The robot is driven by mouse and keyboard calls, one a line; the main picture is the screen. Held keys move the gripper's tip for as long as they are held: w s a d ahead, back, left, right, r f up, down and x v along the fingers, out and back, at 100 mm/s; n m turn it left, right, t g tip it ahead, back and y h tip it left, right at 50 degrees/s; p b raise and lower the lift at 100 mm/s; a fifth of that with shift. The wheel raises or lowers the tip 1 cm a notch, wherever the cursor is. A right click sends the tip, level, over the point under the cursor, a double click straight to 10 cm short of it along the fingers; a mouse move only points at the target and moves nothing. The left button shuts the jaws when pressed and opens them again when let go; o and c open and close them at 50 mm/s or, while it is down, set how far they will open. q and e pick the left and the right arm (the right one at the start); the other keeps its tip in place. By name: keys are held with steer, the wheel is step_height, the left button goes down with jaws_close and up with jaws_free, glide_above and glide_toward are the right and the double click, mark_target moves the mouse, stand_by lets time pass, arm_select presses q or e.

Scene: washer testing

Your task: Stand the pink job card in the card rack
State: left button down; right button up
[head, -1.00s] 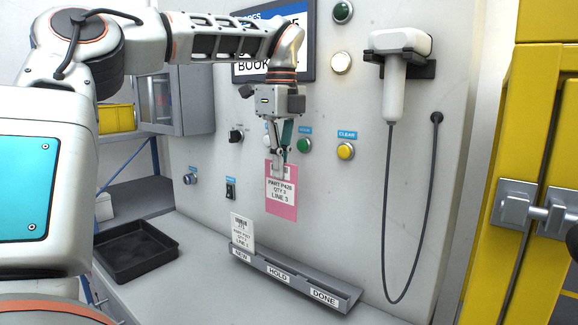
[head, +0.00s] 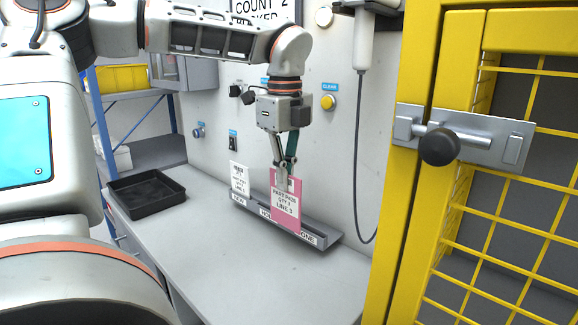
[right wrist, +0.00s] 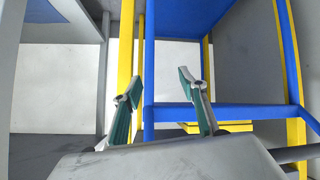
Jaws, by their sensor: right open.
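The pink job card (head: 286,212) hangs upright from my left gripper (head: 282,180) in the head view. That gripper is shut on the card's top edge. The card rack (head: 322,240) is a grey tray on the bench, with NEW, HOLD and DONE labels. The card's lower part overlaps the rack and covers parts of the HOLD and DONE labels. I cannot tell whether its bottom edge is inside a slot or in front of it. My right gripper (right wrist: 160,90) shows in the right wrist view, open with nothing between its fingers.
A white card (head: 240,179) stands at the rack's NEW end. A black tray (head: 147,192) sits at the bench's left. A yellow mesh door (head: 500,200) with a latch stands at right. The front of the bench is clear. The right wrist view shows a blue frame (right wrist: 225,113).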

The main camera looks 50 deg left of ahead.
arm_select(q)
steer(key=shift+w+d+f, duration=0.1)
steer(key=shift+f, duration=0.05)
steer(key=w+f+b, duration=0.2)
steer(key=w+b, duration=0.1)
steer(key=w, duration=0.4)
steer(key=shift+w+a+f, duration=0.15)
steer(key=shift+w+a, duration=0.2)
steer(key=shift+a, duration=0.1)
arm_select(e)
steer(key=shift+w+a+y, duration=0.3)
steer(key=shift+w+a, duration=0.05)
steer(key=shift+a, duration=0.2)
steer(key=shift+s+f, duration=0.1)
steer(key=shift+f, duration=0.05)
arm_select(q)
steer(key=shift+f, duration=0.1)
arm_select(e)
steer(key=shift+s+f, duration=0.45)
steer(key=shift+s, duration=0.05)
